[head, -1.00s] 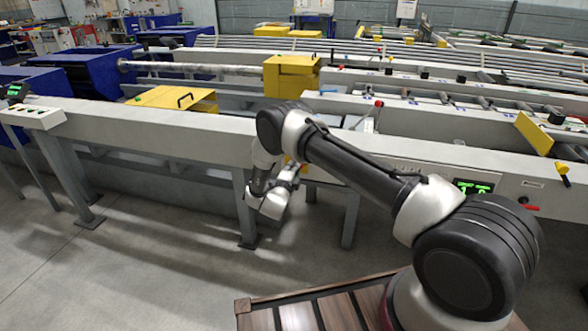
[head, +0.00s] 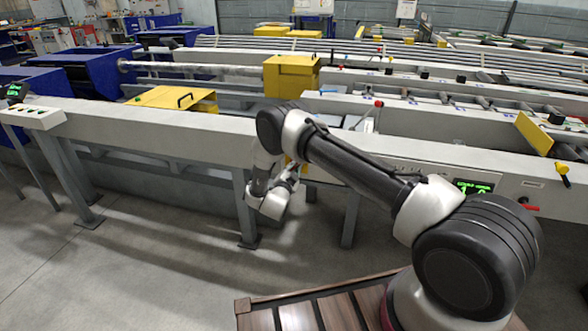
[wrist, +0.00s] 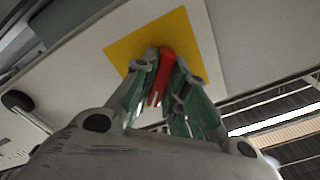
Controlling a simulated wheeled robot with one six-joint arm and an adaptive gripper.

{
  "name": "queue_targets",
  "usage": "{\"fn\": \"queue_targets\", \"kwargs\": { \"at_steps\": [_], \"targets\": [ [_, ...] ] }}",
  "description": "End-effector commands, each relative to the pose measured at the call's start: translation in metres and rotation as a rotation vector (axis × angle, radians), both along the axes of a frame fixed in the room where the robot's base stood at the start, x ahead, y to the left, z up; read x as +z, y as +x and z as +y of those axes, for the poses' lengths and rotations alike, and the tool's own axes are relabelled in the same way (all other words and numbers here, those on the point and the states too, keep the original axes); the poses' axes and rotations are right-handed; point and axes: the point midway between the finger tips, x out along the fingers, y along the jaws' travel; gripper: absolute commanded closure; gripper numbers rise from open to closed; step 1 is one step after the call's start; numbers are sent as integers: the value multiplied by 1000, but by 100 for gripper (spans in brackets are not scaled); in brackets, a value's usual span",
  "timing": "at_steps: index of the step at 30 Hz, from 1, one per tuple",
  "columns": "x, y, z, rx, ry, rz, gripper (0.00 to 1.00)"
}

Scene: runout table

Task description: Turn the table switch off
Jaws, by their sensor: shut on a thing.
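In the wrist view, a red switch handle (wrist: 167,62) stands out from a yellow square plate (wrist: 189,42) on the pale side panel of the table. My gripper (wrist: 160,95) is at the handle, its green-padded fingers shut on it from both sides. The fingers hide part of the handle, and I cannot tell its exact position on the plate. In the head view, my gripper (head: 285,182) is by the front side of the long grey table (head: 190,137), mostly hidden by my own wrist. A sliver of yellow shows beside it.
A black knob (wrist: 17,101) is on the same panel at the left in the wrist view. Table legs (head: 245,208) stand below; the floor in front is clear.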

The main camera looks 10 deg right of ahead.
Motion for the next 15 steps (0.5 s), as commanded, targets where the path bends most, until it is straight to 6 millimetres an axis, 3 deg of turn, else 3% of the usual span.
{"fn": "queue_targets", "kwargs": {
  "at_steps": [15],
  "targets": [
    [-2, -1, 1, 2, -419, 225, 100]
  ]
}}
